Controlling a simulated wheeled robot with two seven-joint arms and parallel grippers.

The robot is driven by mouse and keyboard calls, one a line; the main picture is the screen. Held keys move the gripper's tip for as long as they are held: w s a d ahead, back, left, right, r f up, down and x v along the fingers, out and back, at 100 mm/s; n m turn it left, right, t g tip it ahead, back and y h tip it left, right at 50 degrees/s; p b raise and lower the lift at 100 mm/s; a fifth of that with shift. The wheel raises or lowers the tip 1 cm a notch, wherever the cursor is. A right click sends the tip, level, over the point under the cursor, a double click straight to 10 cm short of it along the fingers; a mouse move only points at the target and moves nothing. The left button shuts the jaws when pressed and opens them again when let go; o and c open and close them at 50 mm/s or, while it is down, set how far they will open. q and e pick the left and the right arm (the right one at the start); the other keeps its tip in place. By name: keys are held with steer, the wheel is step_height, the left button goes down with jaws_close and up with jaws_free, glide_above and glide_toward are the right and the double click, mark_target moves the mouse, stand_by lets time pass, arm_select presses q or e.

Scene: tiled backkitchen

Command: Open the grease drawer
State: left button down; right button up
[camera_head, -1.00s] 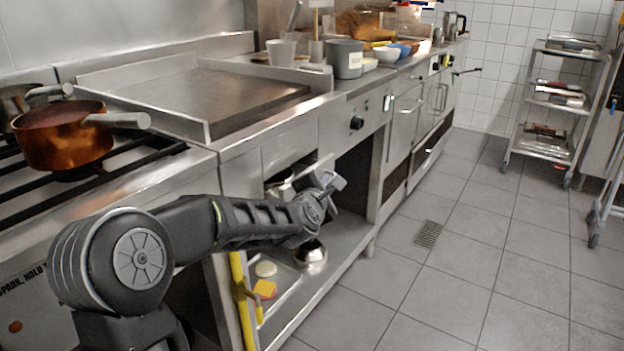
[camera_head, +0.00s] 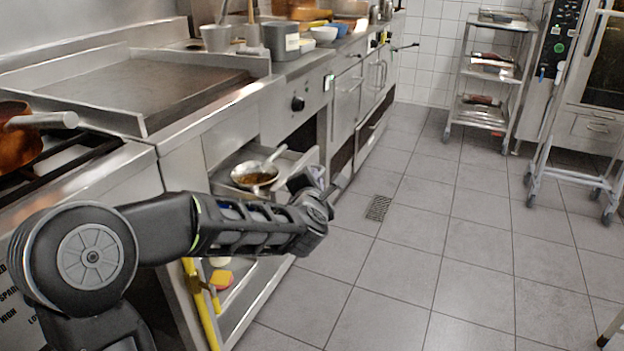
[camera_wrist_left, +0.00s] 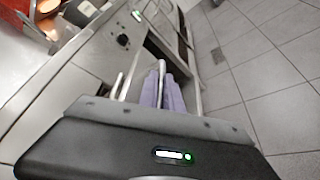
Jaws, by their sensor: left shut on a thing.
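The grease drawer (camera_head: 303,157) is a metal drawer under the griddle. It stands out from the counter front, with its inside showing from above. A small metal pan (camera_head: 255,177) with brown contents shows in it. My left gripper (camera_head: 318,183) is at the drawer's front, partly hidden behind my wrist. In the left wrist view, the purple fingers of my left gripper (camera_wrist_left: 163,92) are closed around a thin metal handle (camera_wrist_left: 161,68). The drawer's front is mostly hidden by my arm. My right gripper is out of view.
The griddle (camera_head: 150,88) is above the drawer, and a copper pan (camera_head: 15,140) is on the stove at left. The open shelf below holds a yellow-orange item (camera_head: 221,279). Tiled floor (camera_head: 400,270) is clear to the right. A shelf trolley (camera_head: 490,75) stands at the back.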

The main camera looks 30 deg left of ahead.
arm_select(q)
steer(key=c, duration=1.8)
jaws_free()
steer(key=p+v, duration=0.1)
steer(key=v, duration=0.6)
steer(key=shift+s, duration=0.35)
steer(key=shift+d+r, duration=0.1)
steer(key=shift+r, duration=0.05)
